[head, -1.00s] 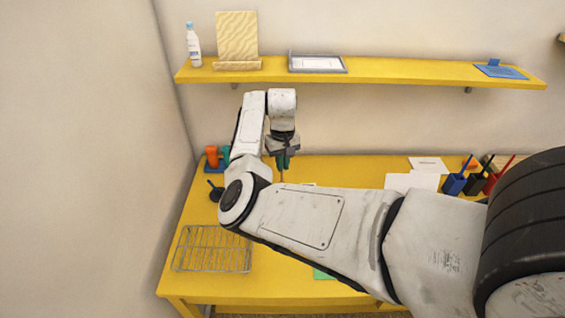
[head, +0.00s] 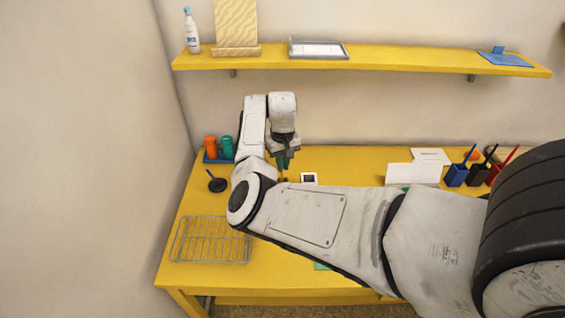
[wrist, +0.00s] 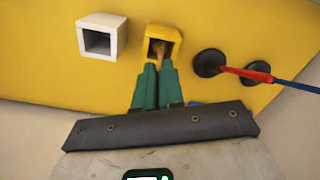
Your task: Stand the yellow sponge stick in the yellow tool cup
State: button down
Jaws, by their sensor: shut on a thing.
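My gripper (wrist: 157,80) has green fingers, shut on the sponge stick (wrist: 160,47). Only a short tan piece of the stick shows past the fingertips in the wrist view, in the square opening of the yellow tool cup (wrist: 175,32). The fingertips are close to the cup's near edge. How deep the stick reaches, and whether it touches the cup's floor, I cannot tell. In the head view my gripper (head: 283,162) points down over the table, and the yellow cup blends with the yellow table behind my arm.
A white square cup (wrist: 102,36) stands left of the yellow cup. Right of it in the wrist view are black round things (wrist: 209,62) with a red-and-blue stick. A wire rack (head: 210,241) lies at front left. Blue, black and red cups (head: 456,176) stand at right.

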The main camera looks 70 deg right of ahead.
jog(key=c, duration=1.2)
grip_release()
jog(key=shift+o, duration=0.2)
notch_tip(320, 180, up, 11)
jog(key=b, duration=0.1)
jog(key=shift+f, duration=0.1)
